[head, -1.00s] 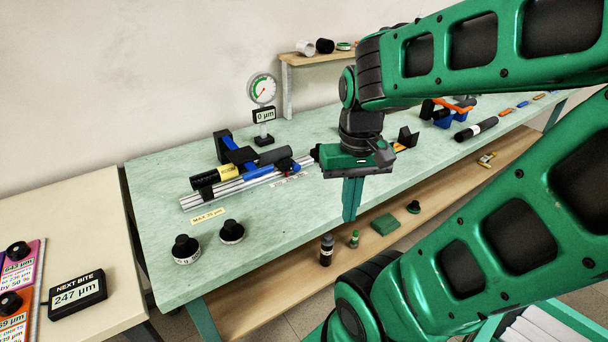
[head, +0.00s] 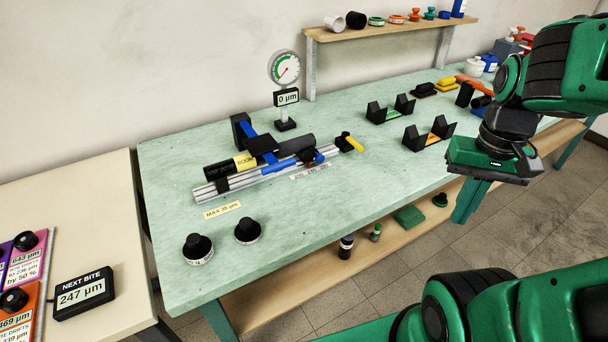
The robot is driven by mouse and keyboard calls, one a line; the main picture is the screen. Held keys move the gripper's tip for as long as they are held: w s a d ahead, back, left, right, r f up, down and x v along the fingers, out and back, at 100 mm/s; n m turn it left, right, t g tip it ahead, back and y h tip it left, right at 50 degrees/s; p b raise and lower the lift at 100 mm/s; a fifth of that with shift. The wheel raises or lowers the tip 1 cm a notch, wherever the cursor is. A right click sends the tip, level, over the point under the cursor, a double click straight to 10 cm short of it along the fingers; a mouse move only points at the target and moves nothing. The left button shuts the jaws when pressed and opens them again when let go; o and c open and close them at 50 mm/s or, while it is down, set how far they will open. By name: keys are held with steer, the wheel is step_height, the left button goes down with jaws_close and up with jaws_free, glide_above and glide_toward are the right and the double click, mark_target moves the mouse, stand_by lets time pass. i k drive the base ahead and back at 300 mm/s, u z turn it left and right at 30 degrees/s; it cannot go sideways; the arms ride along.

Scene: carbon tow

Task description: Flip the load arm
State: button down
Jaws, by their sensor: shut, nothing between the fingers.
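A bench fixture with a silver rail (head: 235,186) lies on the green table. It carries a black roller with a yellow band (head: 245,161) and blue and black parts. A lever with a yellow grip (head: 354,144) sticks out at the rail's right end. I cannot tell for certain which part is the load arm. My gripper (head: 490,165) is shut and empty, well to the right of the fixture, near the table's front edge. Its fingertips are hard to make out.
A dial gauge (head: 285,68) with a "0 µm" display (head: 287,97) stands behind the fixture. Two black knobs (head: 198,247) (head: 247,230) stand at the front left. Black cradles (head: 390,110) (head: 429,134) stand right of the fixture.

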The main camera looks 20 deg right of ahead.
mark_target(261, 144)
steer(key=u, duration=0.05)
steer(key=k, duration=1.9)
steer(key=u, duration=0.9)
steer(key=i, duration=1.55)
steer(key=z, duration=0.05)
